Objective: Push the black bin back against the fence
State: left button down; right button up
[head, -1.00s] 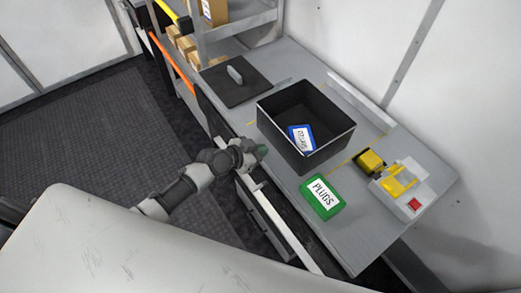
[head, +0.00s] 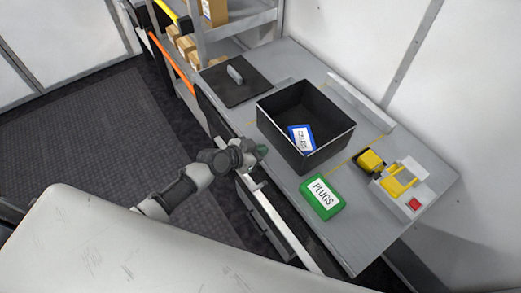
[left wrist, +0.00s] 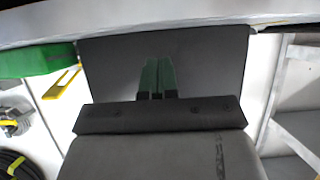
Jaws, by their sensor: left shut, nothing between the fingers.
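The open black bin (head: 290,141) stands upright on the grey bench, with a blue labelled packet (head: 301,138) inside. The fence (head: 361,103), a low pale strip, runs along the bench's back behind the bin, with a strip of bench showing between them. My left gripper (head: 262,149) is shut and empty at the bin's front side, low near the bench edge. In the left wrist view its green fingertips (left wrist: 157,77) point at the bin's dark wall (left wrist: 208,62). I cannot tell whether they touch it. My right gripper is not in view.
A green PLUGS box (head: 321,197) lies on the bench right of the bin. A yellow-and-grey device (head: 404,187) stands farther right. A black lid with a handle (head: 236,80) lies to the left, by shelves with cardboard boxes (head: 187,48).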

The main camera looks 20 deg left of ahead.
aim_at(294, 133)
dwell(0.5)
pick_arm(q)
jog(key=shift+w+d, duration=0.4)
jog(key=shift+w, duration=0.15)
jog(key=shift+w+d+b, duration=0.45)
jog(key=shift+w+d, duration=0.25)
jog(key=shift+w, duration=0.2)
jog(key=shift+w+d+b, duration=0.4)
jog(key=shift+w+d, duration=0.3)
jog(key=shift+w, duration=0.15)
jog(key=shift+w+d+b, duration=0.7)
jog(key=shift+w+d, duration=0.25)
jog(key=shift+w, duration=0.25)
jog(key=shift+w+d+b, duration=0.65)
jog(key=shift+w+d, duration=0.25)
jog(key=shift+w, duration=0.3)
jog(key=shift+s+a+p, duration=0.35)
jog(key=shift+s+a, duration=0.6)
jog(key=shift+s, duration=0.25)
jog(key=shift+s+a+p, duration=0.3)
jog(key=shift+s+a, duration=0.6)
jog(key=shift+s, duration=0.3)
jog(key=shift+s+a+p, duration=0.35)
jog(key=shift+s+a, duration=0.6)
jog(key=shift+s, duration=0.25)
jog(key=shift+d, duration=0.1)
